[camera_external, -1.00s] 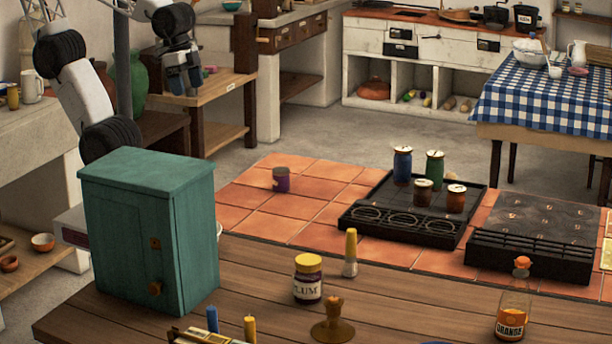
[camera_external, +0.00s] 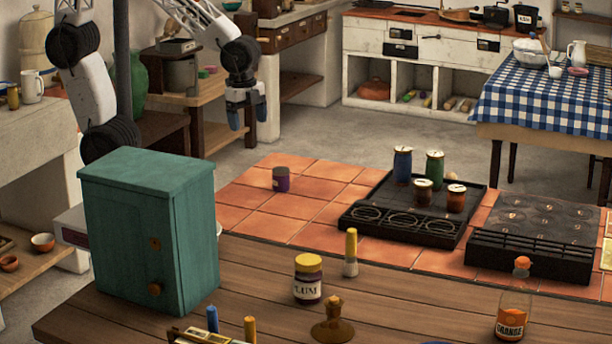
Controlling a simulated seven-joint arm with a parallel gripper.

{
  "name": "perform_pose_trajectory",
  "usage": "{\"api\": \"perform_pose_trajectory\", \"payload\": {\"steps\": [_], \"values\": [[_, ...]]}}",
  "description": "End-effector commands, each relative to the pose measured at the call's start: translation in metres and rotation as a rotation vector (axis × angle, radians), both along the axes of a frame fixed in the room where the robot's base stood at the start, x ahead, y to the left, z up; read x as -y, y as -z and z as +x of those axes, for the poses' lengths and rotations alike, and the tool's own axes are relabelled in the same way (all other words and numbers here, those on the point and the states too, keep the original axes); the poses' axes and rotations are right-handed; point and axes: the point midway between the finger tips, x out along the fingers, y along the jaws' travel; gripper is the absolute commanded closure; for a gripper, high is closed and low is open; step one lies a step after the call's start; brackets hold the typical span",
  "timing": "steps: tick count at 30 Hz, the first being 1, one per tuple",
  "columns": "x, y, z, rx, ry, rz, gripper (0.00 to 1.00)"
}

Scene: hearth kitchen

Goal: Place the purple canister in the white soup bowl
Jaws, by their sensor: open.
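The purple canister (camera_external: 281,181), small with a greyish top, stands upright on the left part of the terracotta tiles. My gripper (camera_external: 248,120) hangs in the air with its fingers pointing down, above and to the left of the canister in the picture. It is open, with a gap between the fingers and nothing in it. A white bowl (camera_external: 528,52) with pale contents stands on the checked table at the back right; I cannot tell whether it is the soup bowl. No other white bowl is clear to me.
A teal cabinet (camera_external: 150,230) stands at the front left and hides part of the counter. A black rack (camera_external: 400,226) with several lidded jars is right of the canister. A plum jar (camera_external: 307,281) and an orange bottle (camera_external: 513,312) stand in front. Tiles around the canister are clear.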

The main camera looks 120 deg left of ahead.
Motion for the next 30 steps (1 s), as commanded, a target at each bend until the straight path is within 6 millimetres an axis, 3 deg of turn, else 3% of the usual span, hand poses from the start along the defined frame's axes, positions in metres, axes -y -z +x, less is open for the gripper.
{"api": "perform_pose_trajectory", "payload": {"steps": [7,15,21,30], "values": [[-0.042,0.058,0.031,-0.054,0.146,0.005,0.19],[-0.077,0.109,0.049,-0.088,0.280,0.002,0.19],[-0.087,0.124,0.052,-0.096,0.319,0.000,0.19],[-0.087,0.125,0.052,-0.098,0.322,0.000,0.19]]}}
